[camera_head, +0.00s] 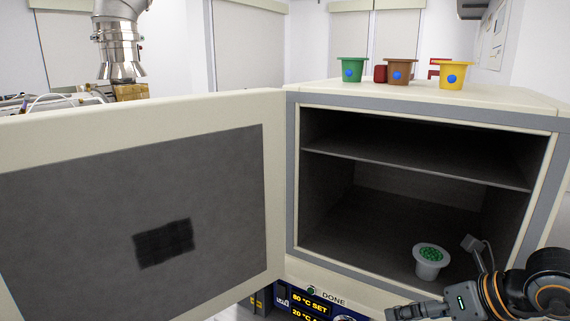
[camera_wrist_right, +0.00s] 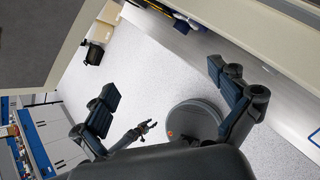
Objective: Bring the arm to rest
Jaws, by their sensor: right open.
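My right gripper (camera_head: 434,279) is in front of the chamber's lower right opening in the head view. In the right wrist view its two dark fingers (camera_wrist_right: 165,85) are wide apart with nothing between them, over the floor. A white cup (camera_head: 428,270) with green contents stands on the chamber floor, behind the gripper and apart from it as far as I can tell. The burner chamber (camera_head: 292,190) has its door (camera_head: 215,290) swung open to the left. Another small gripper, seemingly my left one (camera_wrist_right: 146,128), shows low in the wrist view with its fingers apart.
Green (camera_head: 352,67), brown (camera_head: 400,69) and yellow (camera_head: 453,73) pots and a red object (camera_head: 380,75) stand on the chamber top. A shelf (camera_head: 420,165) crosses the chamber's inside. The display (camera_head: 312,302) is below.

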